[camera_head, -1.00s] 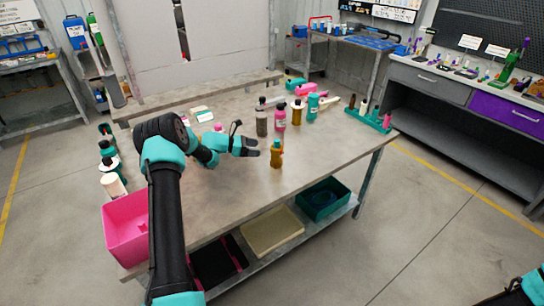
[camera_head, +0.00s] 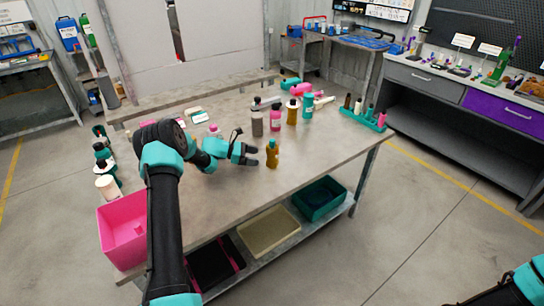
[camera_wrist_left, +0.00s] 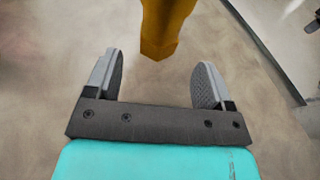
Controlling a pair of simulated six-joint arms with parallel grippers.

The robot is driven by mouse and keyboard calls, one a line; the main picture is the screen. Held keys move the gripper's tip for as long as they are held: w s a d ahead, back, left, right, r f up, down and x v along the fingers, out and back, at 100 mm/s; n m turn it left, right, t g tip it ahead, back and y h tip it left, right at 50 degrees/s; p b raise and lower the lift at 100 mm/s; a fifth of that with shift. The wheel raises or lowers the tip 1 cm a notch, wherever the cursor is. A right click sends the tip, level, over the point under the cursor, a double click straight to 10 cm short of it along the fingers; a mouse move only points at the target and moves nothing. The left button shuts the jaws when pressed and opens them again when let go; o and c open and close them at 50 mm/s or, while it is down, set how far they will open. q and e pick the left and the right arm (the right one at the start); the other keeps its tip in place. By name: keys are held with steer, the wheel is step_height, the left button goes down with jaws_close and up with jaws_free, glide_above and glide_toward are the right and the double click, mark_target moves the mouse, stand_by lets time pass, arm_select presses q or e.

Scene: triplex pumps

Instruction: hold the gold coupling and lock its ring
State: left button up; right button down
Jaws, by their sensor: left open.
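The gold coupling (camera_head: 272,154) stands upright on the workbench, with a green or teal part near its top. It looks bottle-shaped in the head view. My left gripper (camera_head: 254,154) is open just left of it, fingers pointing at it. In the left wrist view, the gold body (camera_wrist_left: 165,25) is ahead of the open fingers (camera_wrist_left: 157,68), between their lines and apart from both. Its top is cut off there. The ring cannot be made out clearly. Part of my right arm shows at the bottom right of the head view; its gripper is out of view.
Several bottles, including a pink one (camera_head: 276,118), stand behind the coupling on the workbench (camera_head: 225,190). A teal rack (camera_head: 363,119) is at the right end. A pink bin (camera_head: 122,238) is at the front left. The bench right of the coupling is clear.

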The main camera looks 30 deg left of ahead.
mark_target(270, 159)
arm_select(q)
steer(key=shift+x, duration=3.75)
steer(key=shift+c, duration=0.3)
steer(key=shift+f, duration=0.1)
steer(key=c, duration=0.5)
